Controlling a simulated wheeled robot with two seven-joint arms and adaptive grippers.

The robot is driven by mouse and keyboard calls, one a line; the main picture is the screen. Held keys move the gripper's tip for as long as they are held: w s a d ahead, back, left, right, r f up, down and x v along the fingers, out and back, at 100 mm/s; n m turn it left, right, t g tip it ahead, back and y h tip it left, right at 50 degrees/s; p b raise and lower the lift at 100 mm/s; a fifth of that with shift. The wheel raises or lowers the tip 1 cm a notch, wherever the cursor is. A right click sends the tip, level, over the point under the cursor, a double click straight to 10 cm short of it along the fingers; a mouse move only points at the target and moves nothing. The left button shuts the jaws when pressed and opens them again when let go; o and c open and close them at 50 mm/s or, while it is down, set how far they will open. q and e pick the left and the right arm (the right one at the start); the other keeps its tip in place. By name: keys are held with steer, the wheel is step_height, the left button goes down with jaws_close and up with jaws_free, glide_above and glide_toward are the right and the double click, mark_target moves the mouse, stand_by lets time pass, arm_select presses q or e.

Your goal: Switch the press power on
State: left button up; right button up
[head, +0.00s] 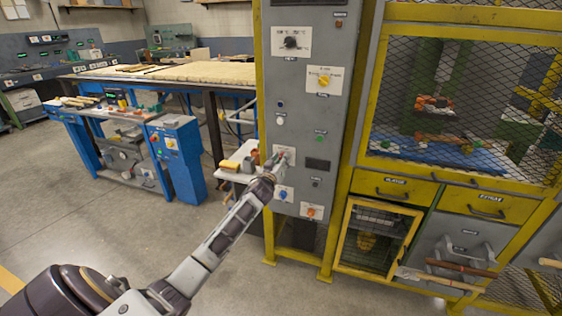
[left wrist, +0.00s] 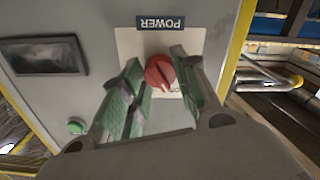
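The press power control is a red rotary knob (left wrist: 160,73) on a pale plate under a dark POWER label (left wrist: 160,22) in the left wrist view. My left gripper (left wrist: 157,70) reaches to the panel with its green-padded fingers on either side of the knob. The fingers look apart; I cannot tell whether either one touches the knob. In the head view my left gripper (head: 279,162) is at the grey control panel (head: 302,62), over a pale plate, and mostly hides the knob. My right gripper is not in view.
The panel also carries a black knob (head: 291,42), a yellow knob (head: 324,81), a blue knob (head: 283,195) and an orange knob (head: 310,212). A dark display (left wrist: 43,57) and a green button (left wrist: 76,127) are near the fingers. A yellow mesh-fronted cabinet (head: 365,150) stands right.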

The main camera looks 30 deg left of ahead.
arm_select(q)
steer(key=shift+c, duration=1.2)
steer(key=shift+m+p, duration=1.7)
steer(key=shift+m, duration=4.4)
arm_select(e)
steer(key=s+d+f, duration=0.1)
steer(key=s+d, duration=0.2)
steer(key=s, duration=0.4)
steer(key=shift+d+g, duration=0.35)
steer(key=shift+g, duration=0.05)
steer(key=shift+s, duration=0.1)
arm_select(q)
steer(key=o, duration=1)
steer(key=shift+o, duration=0.2)
